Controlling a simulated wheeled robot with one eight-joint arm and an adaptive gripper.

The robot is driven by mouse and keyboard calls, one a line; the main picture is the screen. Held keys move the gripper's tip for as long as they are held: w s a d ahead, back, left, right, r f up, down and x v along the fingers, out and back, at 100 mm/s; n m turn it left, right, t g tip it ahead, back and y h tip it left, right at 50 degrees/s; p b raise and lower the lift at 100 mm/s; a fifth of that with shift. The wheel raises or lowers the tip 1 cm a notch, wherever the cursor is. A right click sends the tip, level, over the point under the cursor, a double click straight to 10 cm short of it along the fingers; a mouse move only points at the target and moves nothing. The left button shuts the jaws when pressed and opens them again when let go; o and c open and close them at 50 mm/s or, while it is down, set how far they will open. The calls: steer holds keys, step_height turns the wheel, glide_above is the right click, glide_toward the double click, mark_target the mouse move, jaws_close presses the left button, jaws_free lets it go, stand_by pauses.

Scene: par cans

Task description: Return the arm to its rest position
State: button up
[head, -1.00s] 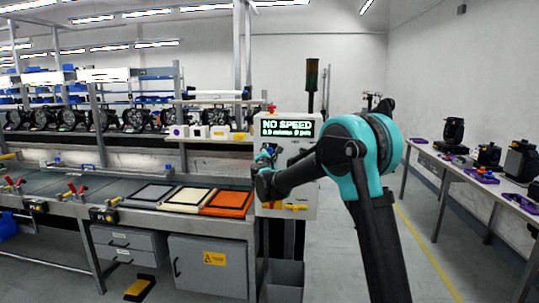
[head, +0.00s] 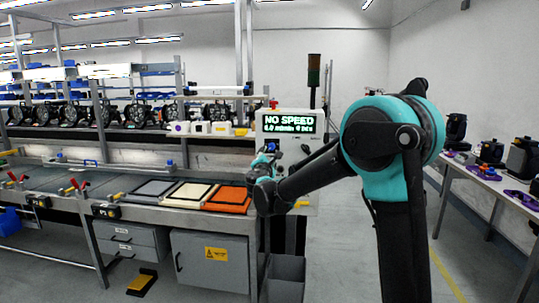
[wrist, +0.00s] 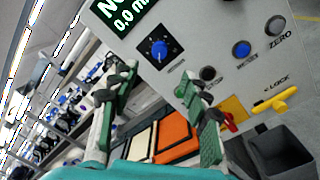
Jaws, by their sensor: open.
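My arm reaches in from the right in the head view, with a teal elbow and dark links. My gripper (wrist: 155,84) is open in the wrist view, with its two green-padded fingers apart and nothing between them. In the head view the gripper (head: 268,160) is small and partly hidden by its own wrist, in front of the control box (head: 290,122). The control box's grey face (wrist: 212,48) fills the upper wrist view, beyond the fingers. I cannot tell the gap to it.
The box's screen (head: 289,123) reads NO SPEED. Its blue knob (wrist: 158,50) and yellow lock lever (wrist: 275,100) show close by. An orange panel (head: 229,200) lies on the bench at left. A grey bin (head: 284,278) stands below. Floor to the right is open before a side table (head: 500,190).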

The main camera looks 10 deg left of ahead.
steer(key=shift+s, duration=0.75)
steer(key=s+d+f+m+g+h, duration=0.25)
steer(key=s+d+f+m, duration=0.2)
steer(key=d, duration=0.55)
steer(key=s+d+f+m+g+h, duration=0.1)
steer(key=s+d+f+m+g, duration=0.3)
steer(key=d, duration=0.6)
steer(key=s+d+f+m+g+h, duration=0.1)
steer(key=s+d+f+m+h, duration=0.1)
steer(key=s+d+f+m, duration=0.6)
steer(key=s+d+f+m+g+y, duration=0.1)
steer(key=s+f+m+g, duration=0.1)
steer(key=s+f, duration=0.2)
steer(key=s+d+f+m+g+y, duration=0.2)
steer(key=s+f, duration=0.3)
steer(key=s, duration=0.6)
steer(key=s+d+f+m+g+y, duration=0.1)
steer(key=s+f+m, duration=0.3)
steer(key=s, duration=0.4)
steer(key=shift+d+f+g+y, duration=0.3)
steer(key=shift+f+g+y, duration=0.45)
steer(key=shift+g, duration=0.1)
